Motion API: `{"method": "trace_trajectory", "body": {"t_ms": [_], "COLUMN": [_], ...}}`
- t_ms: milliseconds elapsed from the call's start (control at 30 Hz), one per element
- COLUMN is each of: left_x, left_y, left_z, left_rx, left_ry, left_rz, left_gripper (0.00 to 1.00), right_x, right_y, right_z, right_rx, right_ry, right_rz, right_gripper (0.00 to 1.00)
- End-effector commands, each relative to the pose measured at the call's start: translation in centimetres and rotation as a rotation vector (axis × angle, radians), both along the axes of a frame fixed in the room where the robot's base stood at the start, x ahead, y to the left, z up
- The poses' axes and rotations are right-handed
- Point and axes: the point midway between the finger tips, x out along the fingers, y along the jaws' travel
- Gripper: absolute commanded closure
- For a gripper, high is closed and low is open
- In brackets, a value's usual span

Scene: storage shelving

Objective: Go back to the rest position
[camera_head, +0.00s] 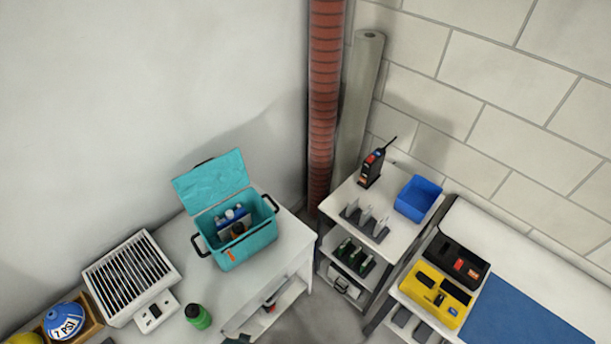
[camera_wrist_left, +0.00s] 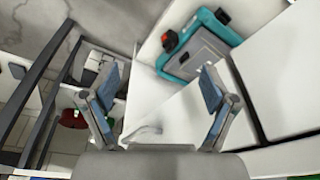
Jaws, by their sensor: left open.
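My left gripper (camera_wrist_left: 161,84) shows in the left wrist view. Its two blue-padded fingers are spread wide apart, with nothing between them. Beyond the fingertips are white surfaces and a teal-edged grey object (camera_wrist_left: 198,50) with a red and black knob. I cannot tell how far the gripper is from them.
In the head view, an open teal cooler (camera_head: 246,246) stands on a white table beside a slatted heater (camera_head: 131,278) and a green bottle (camera_head: 198,317). A shelf unit holds a blue bin (camera_head: 418,198). Yellow and black trays (camera_head: 437,292) sit at right.

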Motion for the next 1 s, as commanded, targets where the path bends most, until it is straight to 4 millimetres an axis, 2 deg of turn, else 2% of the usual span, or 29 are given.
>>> {"method": "trace_trajectory", "body": {"t_ms": [33, 100, 167, 200, 300, 400, 500, 600, 700, 1000], "left_x": [-1.1, -3.0, -5.1, -6.6, -10.6, -14.5, -17.4, -19.1, -19.8, -19.8], "left_y": [0.2, 0.4, 0.7, 0.9, 1.6, 2.3, 2.9, 3.3, 3.4, 3.4], "left_z": [-3.2, -7.4, -10.8, -12.8, -17.0, -19.6, -21.1, -21.7, -21.9, -21.9], "left_rx": [0.004, 0.006, 0.008, 0.009, 0.013, 0.016, 0.018, 0.02, 0.021, 0.021], "left_ry": [0.023, 0.044, 0.061, 0.071, 0.096, 0.116, 0.129, 0.135, 0.137, 0.137], "left_rz": [-0.003, -0.007, -0.011, -0.014, -0.019, -0.024, -0.028, -0.031, -0.032, -0.032], "left_gripper": [0.14, 0.14, 0.14, 0.14, 0.14, 0.14, 0.14, 0.14, 0.14, 0.14], "right_x": [0.0, 0.0, 0.0, -0.1, -0.1, -0.1, -0.1, -0.1, -0.1, -0.1], "right_y": [0.0, 0.0, 0.0, 0.0, -0.1, -0.1, -0.2, -0.2, -0.2, -0.2], "right_z": [0.0, 0.0, 0.0, 0.0, 0.0, 0.0, 0.0, 0.0, 0.0, 0.0], "right_rx": [0.0, 0.0, 0.0, 0.0, -0.001, -0.001, -0.002, -0.002, -0.002, -0.002], "right_ry": [0.0, 0.001, 0.001, 0.001, 0.002, 0.002, 0.002, 0.002, 0.002, 0.002], "right_rz": [0.0, 0.0, 0.0, 0.0, 0.0, 0.001, 0.001, 0.001, 0.001, 0.001], "right_gripper": [0.63, 0.63, 0.63, 0.63, 0.63, 0.63, 0.63, 0.63, 0.63, 0.63]}}
